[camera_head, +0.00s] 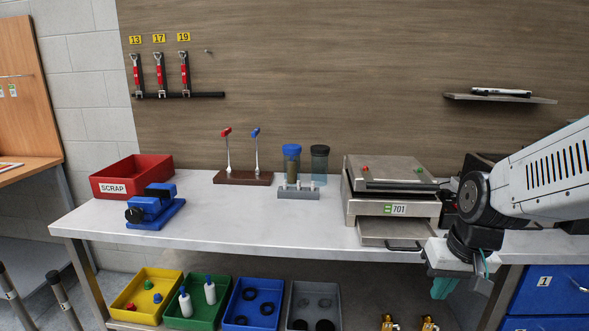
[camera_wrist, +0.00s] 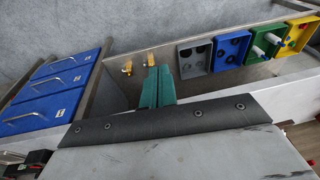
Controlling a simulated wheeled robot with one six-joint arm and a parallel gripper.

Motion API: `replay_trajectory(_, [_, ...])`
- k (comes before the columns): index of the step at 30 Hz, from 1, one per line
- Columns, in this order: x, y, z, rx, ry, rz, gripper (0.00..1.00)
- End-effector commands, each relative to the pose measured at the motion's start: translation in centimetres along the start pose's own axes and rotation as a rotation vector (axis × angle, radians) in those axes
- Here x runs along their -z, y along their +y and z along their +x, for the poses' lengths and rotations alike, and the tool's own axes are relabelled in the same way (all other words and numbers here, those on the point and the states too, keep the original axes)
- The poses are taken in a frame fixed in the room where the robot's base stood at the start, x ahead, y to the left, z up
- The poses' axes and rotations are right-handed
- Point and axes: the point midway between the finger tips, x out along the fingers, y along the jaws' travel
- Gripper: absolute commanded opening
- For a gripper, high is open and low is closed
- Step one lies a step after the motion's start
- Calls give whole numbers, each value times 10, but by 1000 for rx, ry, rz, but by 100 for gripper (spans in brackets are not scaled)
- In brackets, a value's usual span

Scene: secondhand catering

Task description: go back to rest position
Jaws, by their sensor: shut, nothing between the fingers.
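My gripper (camera_head: 446,286) hangs in front of the bench edge at the lower right of the head view, with its green fingers pointing down. In the wrist view the green fingers (camera_wrist: 158,87) lie side by side, shut and empty. In the head view, the fingers are just right of and below the drawer handle of the grey machine labelled 701 (camera_head: 390,209). The gripper touches nothing that I can see.
The bench (camera_head: 230,230) holds a red SCRAP bin (camera_head: 130,184), a blue vise (camera_head: 155,207) and two lidded jars (camera_head: 291,165). Coloured bins (camera_head: 258,309) stand on the lower shelf. Blue drawers (camera_head: 548,290) are at the right. Two brass fittings (camera_head: 428,324) lie low near the gripper.

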Motion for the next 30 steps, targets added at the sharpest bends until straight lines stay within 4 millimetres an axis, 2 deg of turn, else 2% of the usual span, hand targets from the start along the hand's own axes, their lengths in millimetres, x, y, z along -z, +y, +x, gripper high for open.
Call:
replay_trajectory(1, [-22, -3, -16, -5, -37, -9, 0])
replay_trajectory(6, [-94, -5, -62, -44, -157, -28, 0])
replay_trajectory(9, [-126, -3, -83, -67, -178, -42, 0])
replay_trajectory(12, [-144, -2, -97, -82, -158, -59, 0])
replay_trajectory(18, [-150, -5, -110, -81, -82, -80, 0])
replay_trajectory(30, [-150, -6, -112, -79, -74, -84, 0])
